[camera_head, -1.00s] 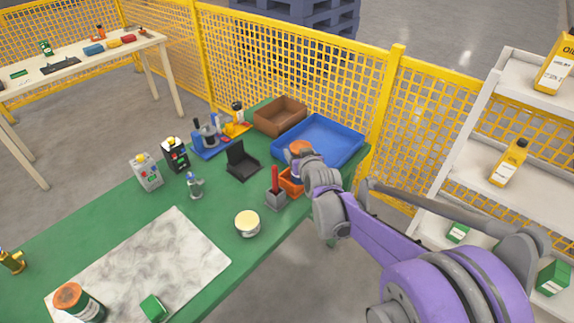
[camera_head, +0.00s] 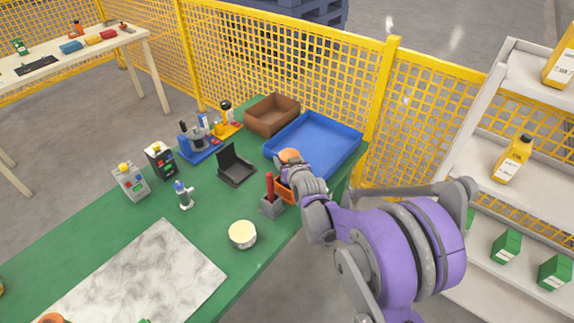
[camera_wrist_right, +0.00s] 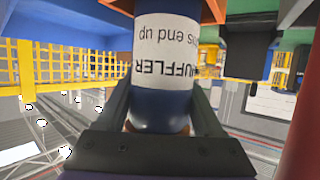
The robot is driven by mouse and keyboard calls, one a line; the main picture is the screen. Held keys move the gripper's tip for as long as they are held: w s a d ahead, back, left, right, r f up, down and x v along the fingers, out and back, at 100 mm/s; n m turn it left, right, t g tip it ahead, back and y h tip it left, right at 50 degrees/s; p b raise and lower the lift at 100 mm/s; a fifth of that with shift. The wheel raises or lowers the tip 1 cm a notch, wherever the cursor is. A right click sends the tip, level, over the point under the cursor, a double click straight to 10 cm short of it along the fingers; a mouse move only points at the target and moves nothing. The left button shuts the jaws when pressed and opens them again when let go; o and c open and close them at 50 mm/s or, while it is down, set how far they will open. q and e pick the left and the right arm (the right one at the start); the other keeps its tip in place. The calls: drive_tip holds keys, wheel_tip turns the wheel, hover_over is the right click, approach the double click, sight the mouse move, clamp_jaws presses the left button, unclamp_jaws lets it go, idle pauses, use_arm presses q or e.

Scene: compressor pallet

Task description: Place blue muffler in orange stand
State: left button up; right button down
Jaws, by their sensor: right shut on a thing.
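The blue muffler (camera_wrist_right: 150,65), with a white label reading "MUFFLER", is between the fingers of my right gripper (camera_wrist_right: 162,108), which is shut on it. In the right wrist view the label is upside down. In the head view my right gripper (camera_head: 293,167) is at the orange stand (camera_head: 285,191), and an orange-brown top (camera_head: 289,155) shows above the fingers. Orange parts of the stand show beside the muffler's far end in the wrist view (camera_wrist_right: 214,10). Whether that end is seated inside the stand I cannot tell. My left gripper is out of view.
A grey holder with a red-handled tool (camera_head: 271,204) stands close left of the orange stand. A blue tray (camera_head: 345,160) and a brown box (camera_head: 271,114) lie behind. A cream-topped round can (camera_head: 242,234) is in front. A yellow mesh fence (camera_head: 300,75) runs behind the table.

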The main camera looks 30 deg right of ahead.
drive_tip(key=shift+f, duration=0.95)
drive_tip(key=shift+c, duration=2.4)
unclamp_jaws()
drive_tip(key=shift+f, duration=0.2)
drive_tip(key=o, duration=0.5)
drive_tip(key=shift+c, duration=0.2)
drive_tip(key=shift+r, duration=0.2)
drive_tip(key=shift+s+r, duration=0.15)
drive_tip(key=shift+s, duration=0.1)
drive_tip(key=v, duration=1.1)
drive_tip(key=shift+s+a, duration=0.15)
drive_tip(key=shift+s, duration=0.1)
